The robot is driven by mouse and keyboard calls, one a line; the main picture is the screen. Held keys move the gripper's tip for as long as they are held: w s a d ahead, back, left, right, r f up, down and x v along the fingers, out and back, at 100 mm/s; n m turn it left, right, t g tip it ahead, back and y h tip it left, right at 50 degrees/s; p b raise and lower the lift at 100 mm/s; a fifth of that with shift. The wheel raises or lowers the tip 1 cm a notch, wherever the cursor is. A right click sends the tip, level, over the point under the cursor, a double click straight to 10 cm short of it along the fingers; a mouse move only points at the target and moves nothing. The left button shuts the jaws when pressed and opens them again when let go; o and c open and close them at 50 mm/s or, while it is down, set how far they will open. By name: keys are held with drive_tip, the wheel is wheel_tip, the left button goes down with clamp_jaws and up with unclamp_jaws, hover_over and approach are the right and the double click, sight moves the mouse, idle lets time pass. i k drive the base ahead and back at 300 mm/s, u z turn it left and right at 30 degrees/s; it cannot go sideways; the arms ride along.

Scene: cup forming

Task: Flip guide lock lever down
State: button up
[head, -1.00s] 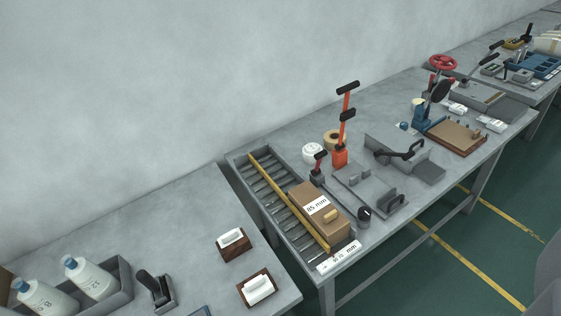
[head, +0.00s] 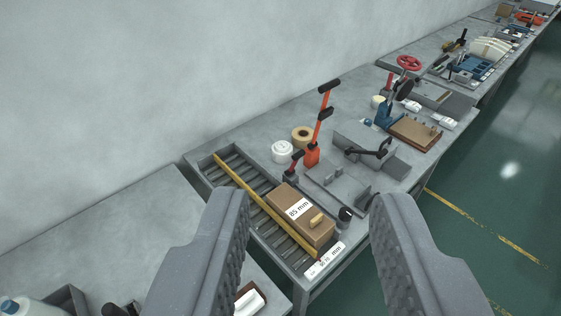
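My gripper (head: 309,205) is open and empty. Its two grey fingers stand wide apart in the foreground, well short of the bench. Between and beyond them, a yellow guide bar (head: 238,184) lies along a roller tray (head: 196,160). A small lever with a red stem and black grip (head: 294,163) stands raised at the tray's far right side. Behind it, a taller orange lever (head: 318,132) with black grips also stands up. I cannot tell for certain which one is the guide lock lever. A brown box marked 85 mm (head: 289,199) sits on the rollers against the bar.
A grey fixture (head: 326,187), a black knob (head: 345,214) and white and tan rolls (head: 282,151) crowd the bench by the levers. A block with a black handle (head: 372,150) and a blue press (head: 385,112) stand farther right. The near-left bench is partly bare.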

sight(296, 157)
drive_tip(key=u, duration=0.1)
drive_tip(key=i, duration=1)
drive_tip(key=u, duration=0.2)
drive_tip(key=k, duration=1.2)
drive_tip(key=z, duration=0.6)
drive_tip(key=i, duration=1)
drive_tip(key=u, duration=0.05)
